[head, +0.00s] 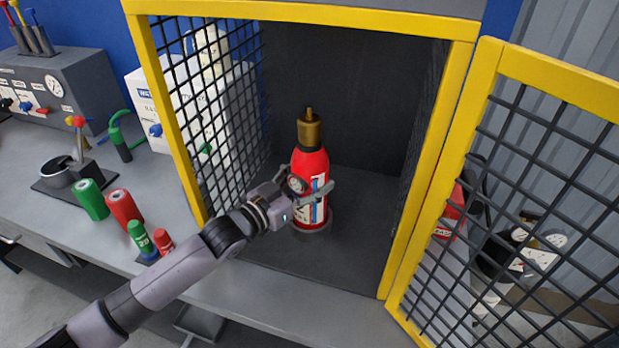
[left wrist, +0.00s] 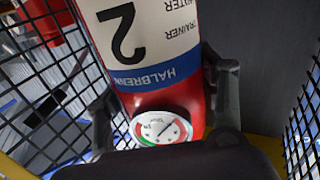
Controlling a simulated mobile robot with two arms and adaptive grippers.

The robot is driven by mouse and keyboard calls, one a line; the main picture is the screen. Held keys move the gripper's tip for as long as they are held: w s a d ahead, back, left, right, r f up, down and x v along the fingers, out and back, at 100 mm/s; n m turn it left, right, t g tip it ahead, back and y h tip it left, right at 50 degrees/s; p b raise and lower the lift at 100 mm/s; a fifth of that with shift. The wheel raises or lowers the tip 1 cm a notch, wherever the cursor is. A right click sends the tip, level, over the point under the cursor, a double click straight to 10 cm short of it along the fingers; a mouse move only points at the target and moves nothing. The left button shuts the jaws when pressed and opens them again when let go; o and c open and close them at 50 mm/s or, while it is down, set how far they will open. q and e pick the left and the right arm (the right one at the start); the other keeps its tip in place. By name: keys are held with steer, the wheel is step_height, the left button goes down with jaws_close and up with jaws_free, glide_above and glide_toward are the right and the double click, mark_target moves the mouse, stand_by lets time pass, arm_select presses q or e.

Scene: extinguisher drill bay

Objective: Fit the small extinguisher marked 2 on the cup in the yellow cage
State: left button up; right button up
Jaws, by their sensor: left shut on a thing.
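The small red extinguisher (head: 311,163) stands upright inside the yellow cage (head: 318,13), with a brass-coloured top. In the left wrist view its label (left wrist: 146,45) shows a large 2, with a round gauge near it. My left gripper (head: 307,193) reaches in through the open front and is shut around the extinguisher's body; its fingers lie on either side in the left wrist view (left wrist: 162,105). The dark round cup (head: 313,234) is on the cage floor under the extinguisher's base. I cannot tell whether the base is fully seated. My right gripper is not in view.
The cage door (head: 488,62) of black mesh stands open to the right. Mesh walls flank the extinguisher. Red and green cylinders (head: 122,207) stand on the bench left of the cage, near my left arm. The cage floor around the cup is clear.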

mark_target(306, 192)
arm_select(q)
steer(key=shift+f+b, duration=0.7)
steer(key=shift+f, duration=0.05)
steer(key=o, duration=1.7)
steer(key=shift+c, duration=0.2)
steer(key=o, duration=0.4)
steer(key=shift+s+f, duration=0.1)
steer(key=shift+f, duration=0.8)
steer(key=shift+s+a+r, duration=0.15)
steer(key=shift+s+a, duration=0.15)
steer(key=shift+a, duration=0.05)
steer(key=v, duration=1.1)
steer(key=shift+r, duration=0.4)
